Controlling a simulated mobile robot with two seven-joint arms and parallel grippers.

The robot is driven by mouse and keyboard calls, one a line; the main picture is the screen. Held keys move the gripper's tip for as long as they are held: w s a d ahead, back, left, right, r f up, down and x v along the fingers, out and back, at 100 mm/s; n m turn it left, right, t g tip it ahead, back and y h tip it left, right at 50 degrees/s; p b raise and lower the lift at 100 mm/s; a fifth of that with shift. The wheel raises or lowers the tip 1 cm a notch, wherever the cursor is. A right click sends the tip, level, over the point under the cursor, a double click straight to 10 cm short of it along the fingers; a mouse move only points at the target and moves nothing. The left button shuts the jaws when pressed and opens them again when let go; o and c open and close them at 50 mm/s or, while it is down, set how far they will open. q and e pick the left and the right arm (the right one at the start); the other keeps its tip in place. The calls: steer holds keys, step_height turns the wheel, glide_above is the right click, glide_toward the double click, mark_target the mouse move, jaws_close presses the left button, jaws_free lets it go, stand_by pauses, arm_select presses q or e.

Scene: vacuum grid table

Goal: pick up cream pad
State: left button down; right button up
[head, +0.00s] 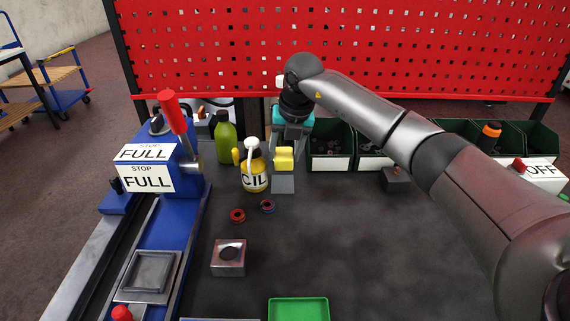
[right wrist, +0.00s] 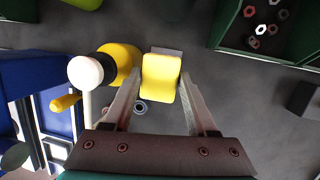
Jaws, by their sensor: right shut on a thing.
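The cream pad (head: 284,159), which looks yellow, is between the fingers of my right gripper (head: 285,148). In the right wrist view the pad (right wrist: 161,76) fills the gap between the two fingertips, and the gripper is shut on it. The pad is above a small grey block (head: 283,184), whose edge shows behind the pad in the right wrist view (right wrist: 166,51). I cannot tell whether pad and block touch. My left gripper is not in view.
A yellow oil can (head: 254,177) stands close left of my right gripper. A green bottle (head: 225,143) is behind it. Dark green bins (head: 330,163) line the back. Red and blue rings, a metal block (head: 229,258) and a green tray (head: 299,309) are nearer. The table's middle is clear.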

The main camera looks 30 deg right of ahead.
mark_target(285, 154)
step_height(285, 154, up, 14)
steer(key=p, duration=0.2)
steer(key=shift+f, duration=0.1)
steer(key=o, duration=0.8)
steer(key=c, duration=0.8)
